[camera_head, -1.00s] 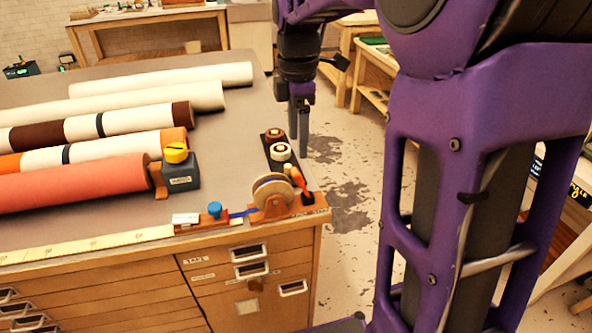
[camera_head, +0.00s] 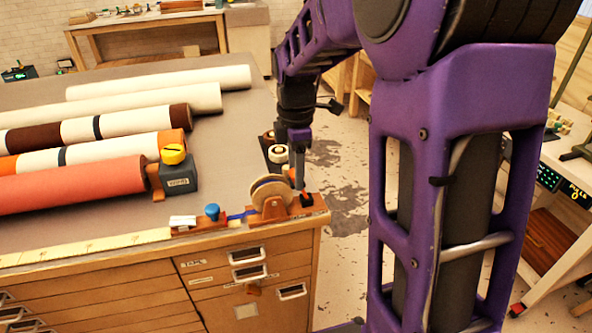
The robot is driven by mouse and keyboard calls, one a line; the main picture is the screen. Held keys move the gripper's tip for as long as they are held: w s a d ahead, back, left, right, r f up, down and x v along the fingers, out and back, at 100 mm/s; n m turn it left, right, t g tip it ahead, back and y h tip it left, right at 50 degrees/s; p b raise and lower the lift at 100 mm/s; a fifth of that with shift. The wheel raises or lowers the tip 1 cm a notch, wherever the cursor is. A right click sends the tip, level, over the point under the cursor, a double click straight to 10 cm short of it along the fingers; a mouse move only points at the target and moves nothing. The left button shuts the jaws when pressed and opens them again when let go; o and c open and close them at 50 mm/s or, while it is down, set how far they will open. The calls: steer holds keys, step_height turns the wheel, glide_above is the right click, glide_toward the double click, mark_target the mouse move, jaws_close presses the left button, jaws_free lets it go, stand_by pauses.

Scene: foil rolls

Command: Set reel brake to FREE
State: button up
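The tape reel (camera_head: 265,196) stands in a red-brown wooden holder (camera_head: 274,214) at the near right corner of the table. A small orange lever shows just behind and right of the reel, mostly hidden by my gripper. A small black block (camera_head: 307,200) sits at the holder's right end. My gripper (camera_head: 299,185) points down at the lever, with its fingertips close behind the reel. I cannot tell whether it touches the lever or how far apart the fingers are. Any brake lettering is too small to read.
Two small rolls (camera_head: 278,154) on a dark tray stand just behind the reel. A blue knob (camera_head: 212,211) on a small wooden block is to the left. Large rolls (camera_head: 75,184) and a grey box with a yellow top (camera_head: 178,172) lie further left. Open floor is right of the table.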

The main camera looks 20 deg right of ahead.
jaws_close()
stand_by(1.1)
